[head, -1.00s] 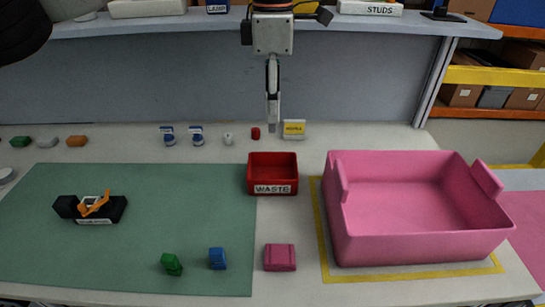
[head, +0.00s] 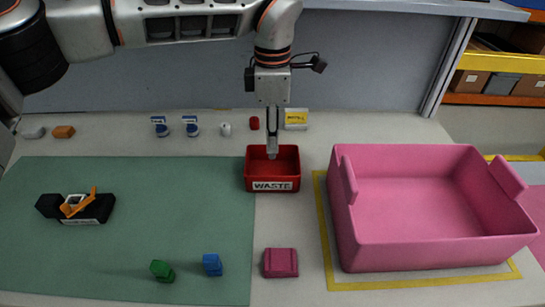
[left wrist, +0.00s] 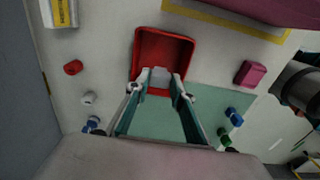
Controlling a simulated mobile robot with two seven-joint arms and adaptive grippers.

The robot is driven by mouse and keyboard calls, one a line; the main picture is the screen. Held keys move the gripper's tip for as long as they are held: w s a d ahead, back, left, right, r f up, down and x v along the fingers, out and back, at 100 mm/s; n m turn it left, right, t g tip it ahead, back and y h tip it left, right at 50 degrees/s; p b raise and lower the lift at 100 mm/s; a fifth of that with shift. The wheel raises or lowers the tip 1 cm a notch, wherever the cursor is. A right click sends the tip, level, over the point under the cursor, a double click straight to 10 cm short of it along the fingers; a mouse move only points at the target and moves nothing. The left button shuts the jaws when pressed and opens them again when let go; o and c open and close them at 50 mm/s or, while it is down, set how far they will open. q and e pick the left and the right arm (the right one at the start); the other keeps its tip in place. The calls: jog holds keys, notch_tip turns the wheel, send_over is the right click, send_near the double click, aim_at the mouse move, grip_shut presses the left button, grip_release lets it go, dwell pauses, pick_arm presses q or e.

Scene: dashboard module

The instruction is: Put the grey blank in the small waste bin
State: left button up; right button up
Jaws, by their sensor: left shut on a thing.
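The small red waste bin (head: 272,185) stands at the back right edge of the green mat, with a WASTE label on its front. My left gripper (head: 272,148) points straight down over the bin, its fingertips at about the level of the bin's opening. It is shut on the grey blank (head: 272,155), a small light grey piece. In the left wrist view the blank (left wrist: 158,77) sits between the fingertips, in front of the bin's red interior (left wrist: 165,52). Whether it touches the bin cannot be told. My right gripper is not in view.
A large pink tray (head: 435,255) stands right of the bin. A magenta block (head: 281,263), a blue block (head: 212,264) and a green block (head: 162,270) lie in front. A black-and-orange device (head: 76,207) lies on the mat. Small parts line the back.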

aim_at(273, 156)
pick_arm(q)
jog(key=shift+f, duration=3.25)
jog(key=o, duration=0.8)
jog(key=shift+f, duration=0.1)
jog(key=shift+c, duration=0.2)
notch_tip(273, 156, up, 12)
jog(key=shift+r+p, duration=0.15)
jog(key=shift+p, duration=0.2)
